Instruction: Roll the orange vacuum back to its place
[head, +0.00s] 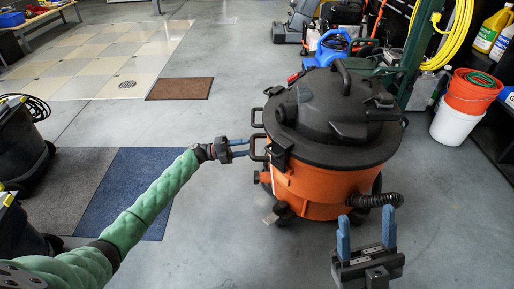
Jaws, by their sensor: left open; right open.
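The orange vacuum (316,188) stands upright on the grey floor, right of centre, with a black lid, a top handle and small wheels. A black hose end sticks out at its lower right. My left gripper (245,148) is at the vacuum's left side, its fingers pointing at the black side handle (258,148). The fingers look open, and whether they touch the handle I cannot tell. My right gripper (367,232) is open and empty in front of the vacuum's lower right, fingers pointing up the picture, near the hose end.
A blue mat (150,190) and a grey mat (70,185) lie at left, a brown mat (180,88) further back. Orange and white buckets (456,124) and shelves stand at right. A blue jug (331,47) and machines are behind the vacuum. Floor is clear at front.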

